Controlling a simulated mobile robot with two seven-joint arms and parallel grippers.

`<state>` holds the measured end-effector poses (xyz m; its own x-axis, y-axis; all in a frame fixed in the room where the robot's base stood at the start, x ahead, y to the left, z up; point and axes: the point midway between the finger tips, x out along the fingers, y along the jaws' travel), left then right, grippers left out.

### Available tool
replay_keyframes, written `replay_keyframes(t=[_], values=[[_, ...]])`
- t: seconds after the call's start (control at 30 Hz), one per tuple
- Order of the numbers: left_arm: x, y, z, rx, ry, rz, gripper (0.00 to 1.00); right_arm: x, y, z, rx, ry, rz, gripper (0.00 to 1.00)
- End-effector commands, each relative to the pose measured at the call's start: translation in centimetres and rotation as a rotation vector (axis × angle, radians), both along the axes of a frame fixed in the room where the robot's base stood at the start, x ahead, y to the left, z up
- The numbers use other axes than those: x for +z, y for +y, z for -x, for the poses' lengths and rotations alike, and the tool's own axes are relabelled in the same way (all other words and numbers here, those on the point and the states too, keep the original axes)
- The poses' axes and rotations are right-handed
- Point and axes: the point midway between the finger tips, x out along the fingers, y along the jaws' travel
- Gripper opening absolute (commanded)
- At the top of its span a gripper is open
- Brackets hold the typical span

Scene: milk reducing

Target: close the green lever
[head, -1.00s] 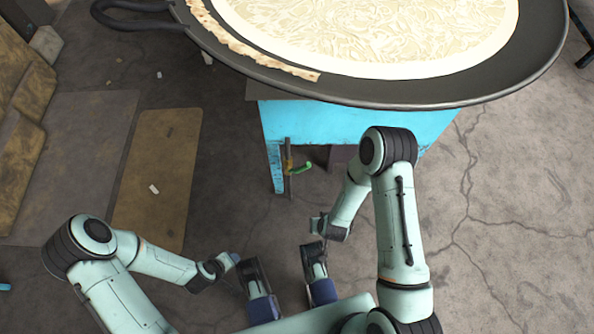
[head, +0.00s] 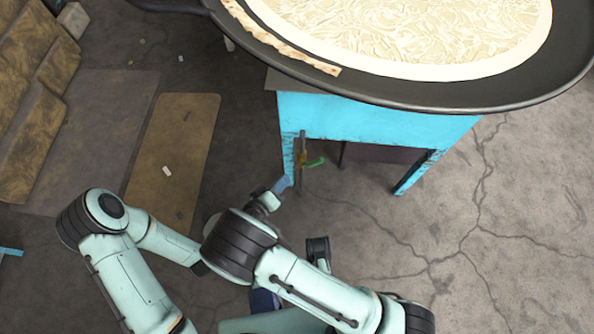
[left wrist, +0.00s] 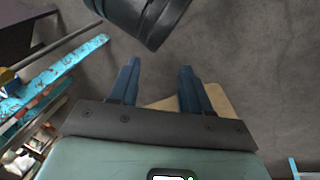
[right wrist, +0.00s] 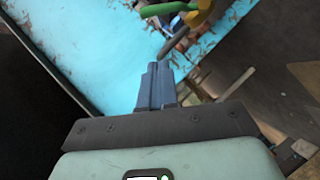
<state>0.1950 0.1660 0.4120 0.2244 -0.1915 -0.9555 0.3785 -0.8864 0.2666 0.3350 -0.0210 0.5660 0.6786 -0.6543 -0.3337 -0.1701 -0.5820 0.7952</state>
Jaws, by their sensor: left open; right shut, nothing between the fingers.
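The green lever (head: 316,162) sits on a brass-coloured valve and pipe (head: 302,150) at the left front leg of the blue stand. In the head view it points out to the right of the pipe. In the right wrist view the green lever (right wrist: 200,15) shows at the top edge, partly cut off, beyond the fingertips. My right gripper (head: 284,184) is shut and empty, a little left of and below the lever, apart from it. Its fingers (right wrist: 154,85) are together in the right wrist view. My left gripper (left wrist: 157,85) is open and empty; the right arm hides it in the head view.
A large black pan (head: 470,98) with pale liquid and a strip of flatbread rests on the blue stand (head: 370,120). A brown mat (head: 180,140) lies left. The cracked floor on the right is clear. My right arm's dark joint is close to my left gripper.

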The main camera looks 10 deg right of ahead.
Motion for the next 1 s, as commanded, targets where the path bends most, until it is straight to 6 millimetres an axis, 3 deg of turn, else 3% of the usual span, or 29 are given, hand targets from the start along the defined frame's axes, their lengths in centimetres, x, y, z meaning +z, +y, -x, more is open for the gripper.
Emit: replay_keyframes(t=[0.23,0.47,0.7,1.0], values=[[-1.4,1.0,-1.8,0.020,-0.046,-0.023,0.48,-1.8,-3.1,-3.1,-0.004,0.002,0.000,0.00],[-3.9,1.5,0.3,0.025,0.027,-0.025,0.48,-3.5,-6.3,-6.4,-0.003,0.002,-0.001,0.00],[-5.6,1.7,2.3,0.028,0.095,-0.021,0.48,-5.3,-8.8,-6.3,0.000,0.003,-0.001,0.00],[-5.8,1.8,2.9,0.029,0.113,-0.021,0.48,-5.7,-9.4,-6.2,0.001,0.002,-0.002,0.00]])
